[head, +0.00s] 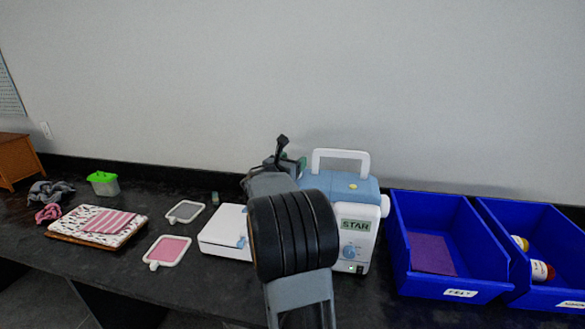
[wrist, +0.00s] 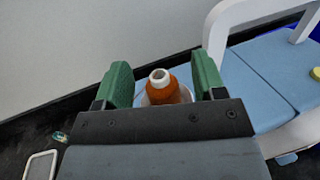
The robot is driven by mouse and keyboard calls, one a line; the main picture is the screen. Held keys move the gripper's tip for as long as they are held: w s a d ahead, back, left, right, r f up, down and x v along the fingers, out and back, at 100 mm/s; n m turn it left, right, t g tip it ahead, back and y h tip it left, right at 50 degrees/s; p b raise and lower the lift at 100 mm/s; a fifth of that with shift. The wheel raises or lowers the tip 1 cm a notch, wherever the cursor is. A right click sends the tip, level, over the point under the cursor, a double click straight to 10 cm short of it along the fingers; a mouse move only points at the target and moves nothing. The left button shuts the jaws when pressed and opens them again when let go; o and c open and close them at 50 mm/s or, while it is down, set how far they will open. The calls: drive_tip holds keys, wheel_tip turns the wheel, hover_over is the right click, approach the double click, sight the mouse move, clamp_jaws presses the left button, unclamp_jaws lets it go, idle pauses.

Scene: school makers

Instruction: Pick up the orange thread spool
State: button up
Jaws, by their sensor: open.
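The orange thread spool (wrist: 166,93) shows in the wrist view as an orange cone with a white top. It is between the two green fingers of my gripper (wrist: 161,70), with a visible gap to the left finger and a narrower one to the right. The fingers are open. The spool's lower part is hidden by the gripper's body, with a pale rim showing around it. In the head view my gripper (head: 284,162) is beside the sewing machine's left end, mostly behind my arm, and I cannot make out the spool there.
The blue and white sewing machine (head: 352,197) with a raised handle stands close on the right. Blue bins (head: 436,205) stand further right. Small frames (head: 185,211), a green-lidded box (head: 103,184) and folded fabric (head: 85,222) lie to the left. The wall is close behind.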

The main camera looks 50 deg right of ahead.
drive_tip(key=c, duration=1)
